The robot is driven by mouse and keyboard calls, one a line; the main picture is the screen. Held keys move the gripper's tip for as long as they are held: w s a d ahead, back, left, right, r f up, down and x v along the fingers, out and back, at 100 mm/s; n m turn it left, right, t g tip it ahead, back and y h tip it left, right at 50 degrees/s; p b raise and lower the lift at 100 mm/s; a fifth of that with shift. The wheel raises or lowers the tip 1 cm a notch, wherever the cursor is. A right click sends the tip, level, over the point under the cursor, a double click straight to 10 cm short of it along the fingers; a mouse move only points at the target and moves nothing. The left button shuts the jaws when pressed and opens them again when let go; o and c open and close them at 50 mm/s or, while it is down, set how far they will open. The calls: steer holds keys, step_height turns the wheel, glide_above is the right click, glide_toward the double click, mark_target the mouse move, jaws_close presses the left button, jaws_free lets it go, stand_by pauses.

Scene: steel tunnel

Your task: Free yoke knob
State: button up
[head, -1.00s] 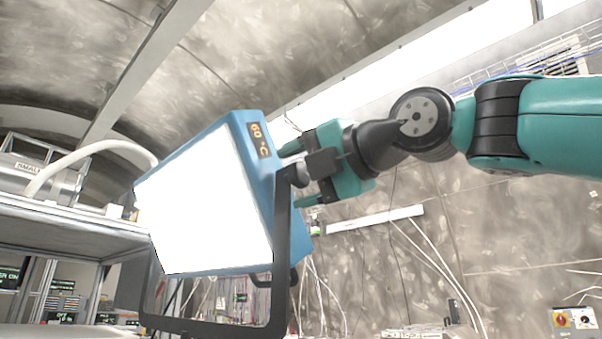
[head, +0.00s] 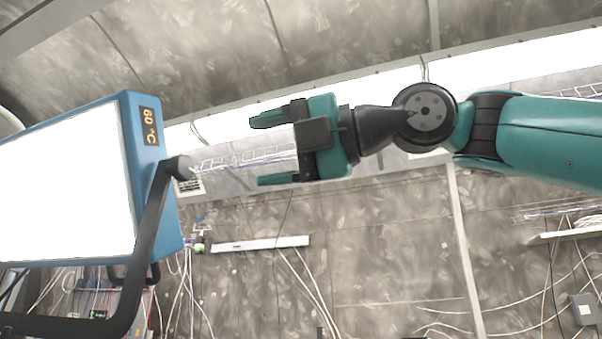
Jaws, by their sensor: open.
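The yoke knob (head: 182,168) is a short dark cylinder at the top of the black yoke arm (head: 148,230), on the right side of a blue lamp (head: 170,215). The lamp has a bright white face and a "60 °C" display. My gripper (head: 262,152) is to the right of the knob, its two teal fingers spread and pointing left. It is open and empty, with a clear gap between the fingertips and the knob. Nothing covers the knob in this view.
A white strip (head: 260,244) is on the grey wall below my gripper, with cables hanging around it. A cable tray (head: 235,160) runs along the wall behind. Bundled wires (head: 95,290) show below the lamp. The space around my gripper looks clear.

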steer(key=shift+v, duration=1.95)
